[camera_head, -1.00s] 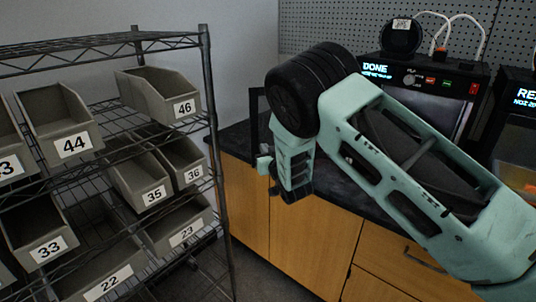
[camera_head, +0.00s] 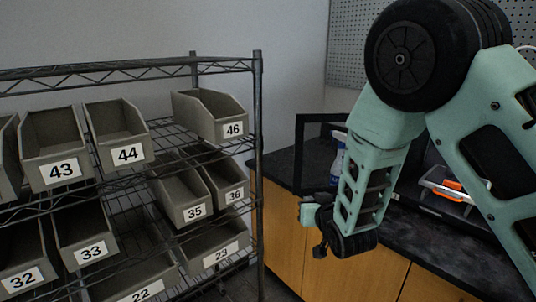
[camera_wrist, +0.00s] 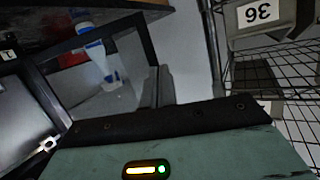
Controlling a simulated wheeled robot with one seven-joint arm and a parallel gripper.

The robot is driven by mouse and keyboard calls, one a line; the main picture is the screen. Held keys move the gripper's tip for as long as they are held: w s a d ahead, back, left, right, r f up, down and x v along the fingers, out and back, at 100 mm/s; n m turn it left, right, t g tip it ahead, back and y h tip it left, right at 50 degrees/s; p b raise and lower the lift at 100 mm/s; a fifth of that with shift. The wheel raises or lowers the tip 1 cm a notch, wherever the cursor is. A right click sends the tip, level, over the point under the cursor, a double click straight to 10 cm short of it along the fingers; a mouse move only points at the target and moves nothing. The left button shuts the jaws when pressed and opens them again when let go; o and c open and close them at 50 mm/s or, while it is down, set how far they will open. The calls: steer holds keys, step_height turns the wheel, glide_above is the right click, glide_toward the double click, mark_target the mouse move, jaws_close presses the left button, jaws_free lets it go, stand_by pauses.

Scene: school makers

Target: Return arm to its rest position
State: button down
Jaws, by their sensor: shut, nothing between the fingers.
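My arm, pale green with black joints, is folded at the right in the head view. Its lower end hangs in front of the counter, with my gripper (camera_head: 319,225) small and partly hidden at the tip. The gripper is shut and holds nothing. It is apart from the wire shelf to its left. In the wrist view a green part of my own body with a lit indicator fills the bottom.
A dark counter (camera_head: 437,240) on wooden cabinets runs behind the arm. A spray bottle (camera_head: 337,158) and a tray (camera_head: 447,187) stand on it.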

steer(key=s+a+r+n+g+y, duration=0.1)
steer(key=s+a+g, duration=0.2)
steer(key=s, duration=0.2)
steer(key=s+a+g+y, duration=0.1)
steer(key=s+a+g, duration=0.2)
steer(key=s, duration=0.3)
steer(key=s+d+r+n+g+h, duration=0.1)
steer(key=s+n+g, duration=0.1)
steer(key=s, duration=0.7)
steer(key=s+d+r+n+g+h, duration=0.1)
steer(key=s+d+r+n+g, duration=0.1)
steer(key=s, duration=0.7)
steer(key=s+d+r+n+g+h, duration=0.1)
steer(key=s+g, duration=0.3)
steer(key=s, duration=0.5)
steer(key=shift+d+r+n+g, duration=0.3)
steer(key=shift+r+n, duration=0.2)
steer(key=shift+r, duration=0.05)
